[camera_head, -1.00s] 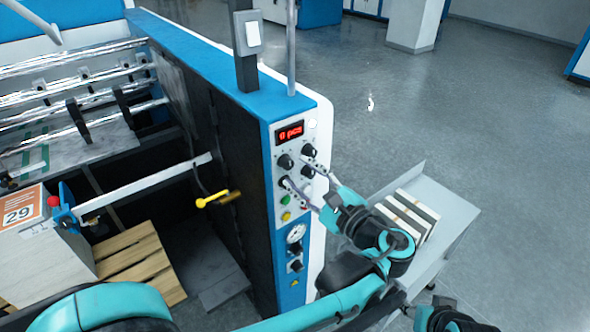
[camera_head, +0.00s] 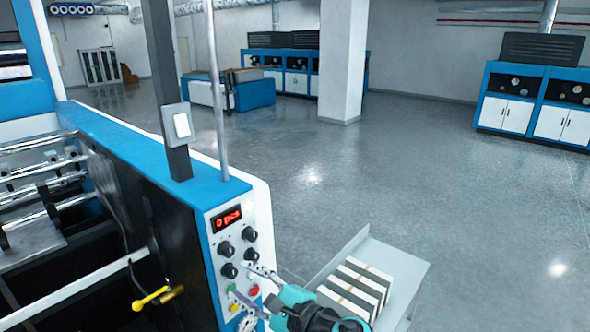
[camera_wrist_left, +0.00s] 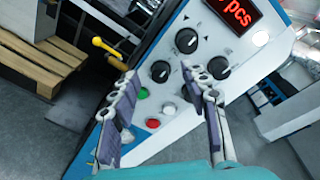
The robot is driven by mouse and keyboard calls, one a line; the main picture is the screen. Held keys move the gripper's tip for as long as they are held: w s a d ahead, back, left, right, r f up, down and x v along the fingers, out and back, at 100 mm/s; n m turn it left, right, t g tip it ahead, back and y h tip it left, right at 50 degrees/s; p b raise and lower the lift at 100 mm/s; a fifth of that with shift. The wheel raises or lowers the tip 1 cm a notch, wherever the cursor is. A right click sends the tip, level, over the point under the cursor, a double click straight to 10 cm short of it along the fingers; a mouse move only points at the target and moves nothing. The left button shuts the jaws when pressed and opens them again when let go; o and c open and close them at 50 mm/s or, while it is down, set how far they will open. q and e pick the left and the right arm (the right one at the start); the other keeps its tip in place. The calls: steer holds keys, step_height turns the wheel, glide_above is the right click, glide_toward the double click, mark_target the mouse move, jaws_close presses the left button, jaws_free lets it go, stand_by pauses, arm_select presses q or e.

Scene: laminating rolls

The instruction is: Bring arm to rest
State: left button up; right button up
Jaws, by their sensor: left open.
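My left gripper (camera_head: 240,277) is open in front of the control panel (camera_head: 219,265), by its lower knobs and buttons. The left wrist view shows its two fingers (camera_wrist_left: 160,72) spread apart with nothing between them. Behind the gap are a black knob (camera_wrist_left: 161,71), a green button (camera_wrist_left: 143,93) and a red button (camera_wrist_left: 152,124). Whether a fingertip touches the panel cannot be told. The teal and black left forearm enters at the bottom of the head view. My right gripper is not in view.
The panel's display (camera_head: 227,218) reads "0 pcs". A grey side tray (camera_head: 408,268) holding bound stacks (camera_head: 354,287) stands right of the machine, close to my left arm. A yellow-handled lever (camera_head: 150,299) sticks out at the left. Open grey floor (camera_head: 470,200) lies beyond.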

arm_select(q)
steer(key=s+a+f+n+g+h+b, duration=0.25)
steer(key=a+f, duration=0.25)
steer(key=f, duration=0.4)
steer(key=s+a+f+n+g+h+b, duration=0.1)
steer(key=s+a+f+n+h+b, duration=0.3)
steer(key=f, duration=0.5)
steer(key=s+d+f+n+h+b, duration=0.2)
steer(key=s+f+n+h+b, duration=0.3)
steer(key=f+n, duration=0.4)
steer(key=shift+s+d+f+t+h, duration=0.3)
steer(key=shift+f+t+h, duration=0.05)
steer(key=shift+f+h, duration=0.45)
